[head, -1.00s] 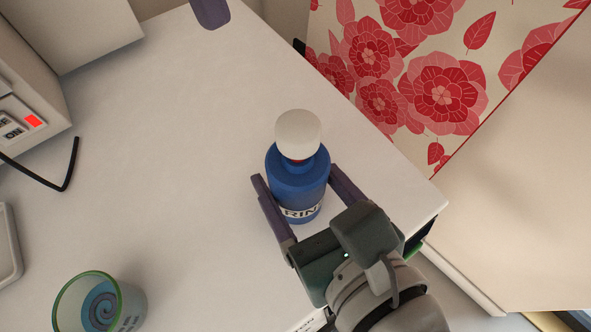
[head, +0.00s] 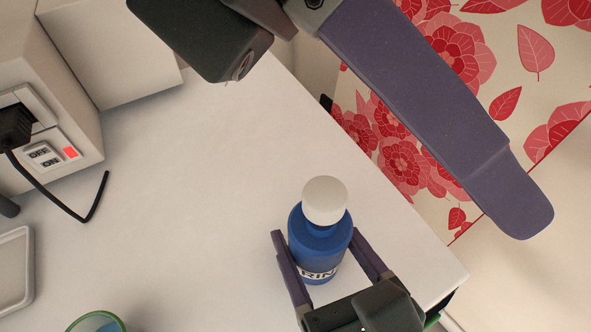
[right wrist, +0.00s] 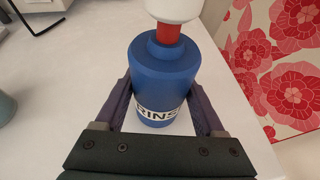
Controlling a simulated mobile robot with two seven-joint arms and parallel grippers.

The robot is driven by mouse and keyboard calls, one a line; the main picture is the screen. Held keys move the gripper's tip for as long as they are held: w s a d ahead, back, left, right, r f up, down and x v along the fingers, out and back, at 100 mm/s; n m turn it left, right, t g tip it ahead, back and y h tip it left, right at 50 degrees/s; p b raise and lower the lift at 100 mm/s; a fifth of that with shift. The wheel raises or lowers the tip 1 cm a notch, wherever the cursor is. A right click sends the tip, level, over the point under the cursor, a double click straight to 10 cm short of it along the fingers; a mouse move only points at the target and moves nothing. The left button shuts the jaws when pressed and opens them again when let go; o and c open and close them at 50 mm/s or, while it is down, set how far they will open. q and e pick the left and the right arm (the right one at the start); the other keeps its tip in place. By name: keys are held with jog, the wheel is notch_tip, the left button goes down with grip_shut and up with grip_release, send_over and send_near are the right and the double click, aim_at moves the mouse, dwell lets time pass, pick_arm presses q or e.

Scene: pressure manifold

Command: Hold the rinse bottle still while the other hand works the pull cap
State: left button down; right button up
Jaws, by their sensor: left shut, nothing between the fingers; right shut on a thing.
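The blue rinse bottle (head: 318,248) stands upright on the white table, with a white pull cap (head: 325,200) on top. In the right wrist view, a red neck (right wrist: 168,33) shows between the cap and the blue bottle body (right wrist: 160,80). My right gripper (head: 320,245) is shut on the bottle, one finger on each side of its lower body; the lettered label faces the gripper's palm. My left gripper (head: 520,215) reaches in from the top, close to the camera. It is shut and empty, its fingers pointing down-right, apart from the bottle and cap.
A box with an on/off switch (head: 50,152) and black cable (head: 88,205) stands at the left. A grey tray (head: 14,270) and green-rimmed cup (head: 97,322) are at the lower left. The table's right edge lies close beside the bottle. The middle table is clear.

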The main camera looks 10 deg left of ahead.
pick_arm(q)
jog(key=s+a+m+t, duration=0.1)
jog(key=a+m+t, duration=0.3)
jog(key=m, duration=0.6)
jog(key=a+f+m+t+h, duration=0.1)
jog(key=a+m+t, duration=0.4)
jog(key=m, duration=0.6)
jog(key=s+a+m+t, duration=0.1)
jog(key=a+m+t, duration=0.3)
jog(key=m, duration=0.7)
jog(key=shift+s+a+f+t+h, duration=0.15)
jog(key=shift+s+a+t+h, duration=0.2)
jog(key=shift+a, duration=0.55)
jog(key=shift+w+d, duration=0.1)
